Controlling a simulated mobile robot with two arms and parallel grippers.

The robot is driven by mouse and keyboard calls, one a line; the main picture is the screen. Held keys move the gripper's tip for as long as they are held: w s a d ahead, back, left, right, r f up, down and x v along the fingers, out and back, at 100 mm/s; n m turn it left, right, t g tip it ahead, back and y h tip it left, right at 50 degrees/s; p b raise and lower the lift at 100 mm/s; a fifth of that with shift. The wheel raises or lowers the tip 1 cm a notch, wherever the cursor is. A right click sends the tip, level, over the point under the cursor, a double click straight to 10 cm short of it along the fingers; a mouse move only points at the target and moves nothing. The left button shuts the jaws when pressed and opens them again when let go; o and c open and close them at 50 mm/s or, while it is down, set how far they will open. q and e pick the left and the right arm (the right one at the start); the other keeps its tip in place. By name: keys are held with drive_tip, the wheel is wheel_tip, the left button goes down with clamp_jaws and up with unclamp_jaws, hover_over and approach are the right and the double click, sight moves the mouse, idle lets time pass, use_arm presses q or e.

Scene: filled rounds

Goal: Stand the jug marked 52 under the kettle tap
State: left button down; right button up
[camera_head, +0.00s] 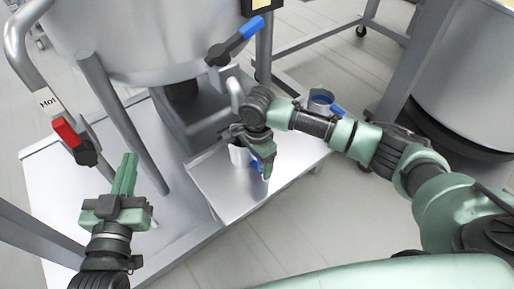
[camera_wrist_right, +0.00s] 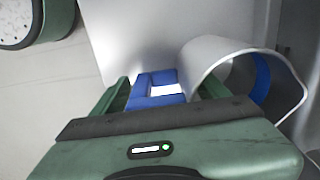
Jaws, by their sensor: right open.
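A steel jug (camera_head: 239,153) with a blue handle (camera_head: 258,166) stands on the tray below the kettle's tap spout (camera_head: 235,92). My right gripper (camera_head: 265,163) is at this jug, partly covering it. In the right wrist view the blue handle (camera_wrist_right: 157,88) lies between my open fingers, and the jug's pale rim (camera_wrist_right: 215,45) is just beyond to the right. No number is readable on the jug. The tap has a blue lever (camera_head: 238,38). My left gripper (camera_head: 125,160) is shut and empty, over the left of the steel platform.
Another jug (camera_head: 321,98) with a blue handle stands to the right, behind my right arm. The kettle (camera_head: 150,35) stands on legs over a steel platform (camera_head: 60,195). A red-handled valve (camera_head: 68,133) on a pipe tagged "Hot" is near my left gripper. The tray (camera_head: 225,200) has bare room in front.

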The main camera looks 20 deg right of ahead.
wheel_tip(320, 180, up, 6)
drive_tip(key=p, duration=0.2)
drive_tip(key=shift+p, duration=0.3)
wheel_tip(320, 180, up, 6)
drive_tip(key=shift+f+p, duration=0.25)
drive_tip(key=shift+p, duration=0.8)
drive_tip(key=shift+r, duration=0.15)
drive_tip(key=s+a+f+n+t+y, duration=0.1)
drive_tip(key=s+a+f+n+y, duration=0.1)
drive_tip(key=s+a+f+n, duration=0.25)
drive_tip(key=s+a+f+n+t+y, duration=0.1)
drive_tip(key=s+a+f+n+y, duration=0.15)
drive_tip(key=s+n, duration=0.45)
use_arm(q)
drive_tip(key=s+a+f+g+y, duration=0.1)
drive_tip(key=s+a+f+g, duration=0.2)
drive_tip(key=s+f+g, duration=0.3)
drive_tip(key=s+a+f+g+y, duration=0.2)
drive_tip(key=s+a+f+g, duration=0.1)
drive_tip(key=s+f+g, duration=0.4)
drive_tip(key=s+f, duration=0.3)
drive_tip(key=shift+a+f+n+y, duration=0.3)
drive_tip(key=shift+f+n, duration=0.05)
drive_tip(key=shift+n, duration=0.05)
use_arm(e)
drive_tip(key=s+d+n+t+h, duration=0.2)
drive_tip(key=s+d+n+h, duration=0.2)
drive_tip(key=s+d, duration=0.8)
drive_tip(key=shift+d, duration=0.2)
